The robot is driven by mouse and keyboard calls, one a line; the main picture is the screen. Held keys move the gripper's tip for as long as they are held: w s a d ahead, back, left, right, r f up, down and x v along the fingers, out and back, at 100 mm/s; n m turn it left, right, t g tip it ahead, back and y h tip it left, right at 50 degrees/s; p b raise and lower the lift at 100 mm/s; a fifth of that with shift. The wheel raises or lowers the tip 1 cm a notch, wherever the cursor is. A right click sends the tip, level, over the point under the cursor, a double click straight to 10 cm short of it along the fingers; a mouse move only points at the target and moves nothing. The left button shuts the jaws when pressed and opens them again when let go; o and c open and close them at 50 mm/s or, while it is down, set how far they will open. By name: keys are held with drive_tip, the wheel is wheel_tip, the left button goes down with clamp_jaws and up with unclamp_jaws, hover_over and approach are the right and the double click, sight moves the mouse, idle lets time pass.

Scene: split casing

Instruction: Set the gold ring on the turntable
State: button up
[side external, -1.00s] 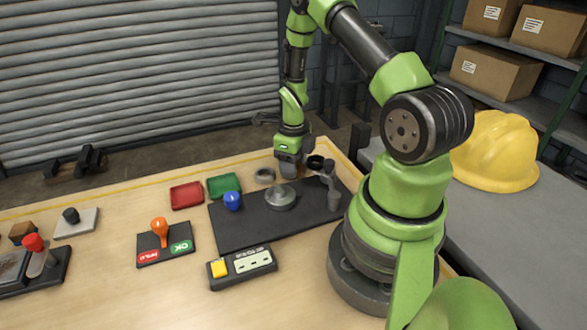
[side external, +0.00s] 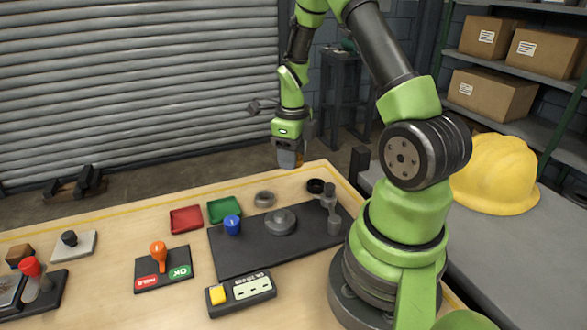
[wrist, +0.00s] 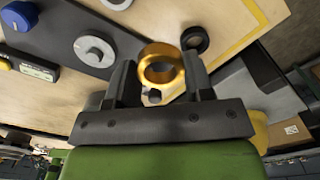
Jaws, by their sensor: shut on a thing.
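The gold ring (wrist: 147,72) is between the two fingers of my gripper (wrist: 160,75) in the wrist view, with its hole visible. My gripper is shut on it. In the side view my gripper (side external: 290,160) hangs in the air above the back of the table, and only a small golden patch of the ring shows there. The turntable (side external: 281,222) is a grey disc with a raised centre on the dark mat. It lies lower and nearer the viewer than my gripper, and it also shows in the wrist view (wrist: 95,50), left of the ring.
A grey ring (side external: 264,198) and a black ring (side external: 315,186) lie behind the mat (side external: 235,262). A grey upright post (side external: 333,215) stands right of the turntable. A blue knob (side external: 232,225) is on its left. Red (side external: 186,219) and green (side external: 223,210) trays lie behind left.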

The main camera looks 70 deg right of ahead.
sight(280, 215)
drive_tip(key=a+n, duration=0.1)
drive_tip(key=a, duration=0.2)
drive_tip(key=s+a+n, duration=0.1)
drive_tip(key=a+n, duration=0.1)
drive_tip(key=a, duration=0.2)
drive_tip(key=a+n, duration=0.2)
drive_tip(key=a, duration=0.1)
drive_tip(key=shift+s+a+r, duration=0.2)
drive_tip(key=shift+s+r, duration=0.1)
drive_tip(key=shift+r, duration=0.05)
drive_tip(key=shift+s+a+f+n, duration=0.15)
drive_tip(key=shift+a+n, duration=0.1)
drive_tip(key=shift+n, duration=0.15)
drive_tip(key=shift+f, duration=2.45)
drive_tip(key=shift+f, duration=0.8)
drive_tip(key=o, duration=1.5)
drive_tip(key=shift+c, duration=0.2)
drive_tip(key=shift+r, duration=3.55)
